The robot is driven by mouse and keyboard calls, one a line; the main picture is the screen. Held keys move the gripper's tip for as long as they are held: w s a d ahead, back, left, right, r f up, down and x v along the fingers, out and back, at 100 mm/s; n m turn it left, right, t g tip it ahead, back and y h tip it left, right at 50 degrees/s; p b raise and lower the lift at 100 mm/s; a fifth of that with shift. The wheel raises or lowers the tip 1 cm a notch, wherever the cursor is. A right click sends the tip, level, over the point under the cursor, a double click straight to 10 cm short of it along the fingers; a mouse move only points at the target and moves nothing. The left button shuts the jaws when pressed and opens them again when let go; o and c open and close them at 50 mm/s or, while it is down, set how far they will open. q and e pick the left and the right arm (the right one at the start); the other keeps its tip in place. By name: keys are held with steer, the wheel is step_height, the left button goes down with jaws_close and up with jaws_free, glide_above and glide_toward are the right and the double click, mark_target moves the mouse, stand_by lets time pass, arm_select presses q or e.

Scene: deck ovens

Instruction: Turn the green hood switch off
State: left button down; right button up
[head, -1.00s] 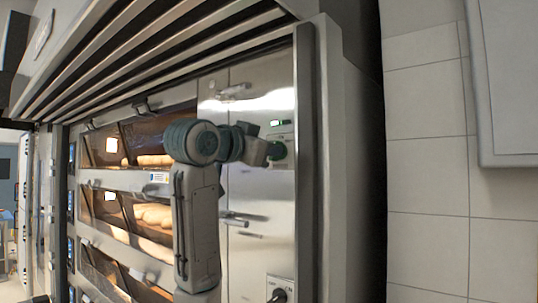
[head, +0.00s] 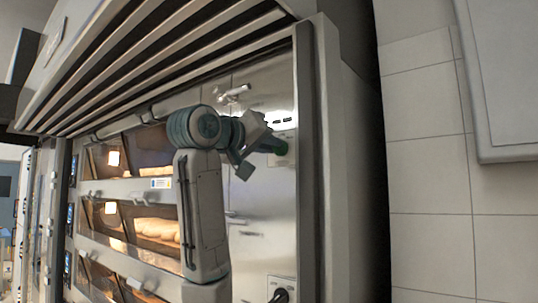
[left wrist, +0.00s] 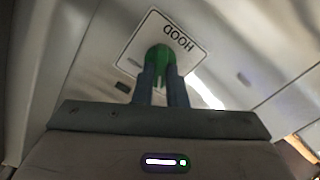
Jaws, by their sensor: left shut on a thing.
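The green hood switch (head: 281,148) sits on the steel panel at the right end of the ovens. In the left wrist view the green switch (left wrist: 160,60) stands in front of a white plate marked HOOD (left wrist: 181,40), which appears upside down. My left gripper (head: 272,146) is at the switch. In the left wrist view the two fingers of my left gripper (left wrist: 162,85) are shut on the green knob, one on each side. The fingers hide part of the knob. My right gripper is not in view.
Deck ovens with lit windows and bread (head: 158,230) stand to the left of the panel. A slatted hood (head: 160,60) hangs above. A black knob (head: 279,296) is low on the panel. A tiled wall (head: 425,180) is at right.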

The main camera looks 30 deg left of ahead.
arm_select(q)
steer(key=shift+f+n+b, duration=0.15)
steer(key=shift+n+b, duration=0.4)
steer(key=shift+n, duration=0.65)
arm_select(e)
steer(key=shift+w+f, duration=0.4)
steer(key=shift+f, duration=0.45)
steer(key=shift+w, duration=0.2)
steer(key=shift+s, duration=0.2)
arm_select(q)
steer(key=c, duration=1.5)
jaws_free()
steer(key=shift+o, duration=0.2)
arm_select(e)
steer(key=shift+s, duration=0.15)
arm_select(q)
steer(key=shift+s+b, duration=0.1)
steer(key=shift+b, duration=0.2)
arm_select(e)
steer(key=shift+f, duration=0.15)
